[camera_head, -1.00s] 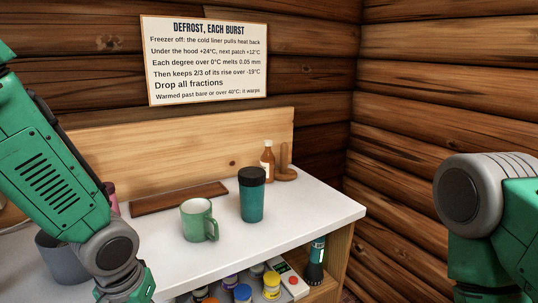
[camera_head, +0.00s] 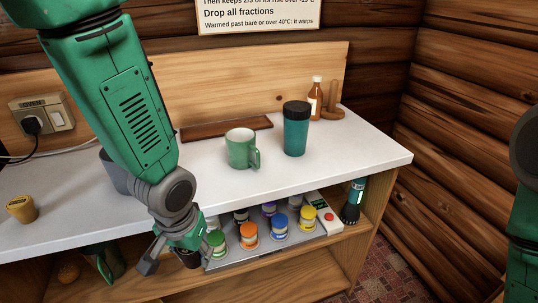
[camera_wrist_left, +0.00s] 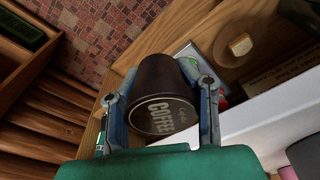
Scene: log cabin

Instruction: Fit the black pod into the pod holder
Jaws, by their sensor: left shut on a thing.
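My left gripper (camera_head: 172,254) is in front of the counter, by the lower shelf. It is shut on the black pod (camera_head: 188,259). In the left wrist view the dark pod (camera_wrist_left: 162,82) sits between both fingers of the gripper, its round lid marked COFFEE turned towards the camera. A grey pod holder (camera_head: 262,250) with several coloured pods lies on the lower shelf, just right of the gripper. Green (camera_head: 217,243), orange (camera_head: 248,235), blue (camera_head: 280,227) and yellow (camera_head: 308,220) pods stand along its front. My right gripper is out of view.
The white counter (camera_head: 330,160) overhangs the shelf. A torch (camera_head: 353,202) and a white box with a red button (camera_head: 325,214) stand right of the holder.

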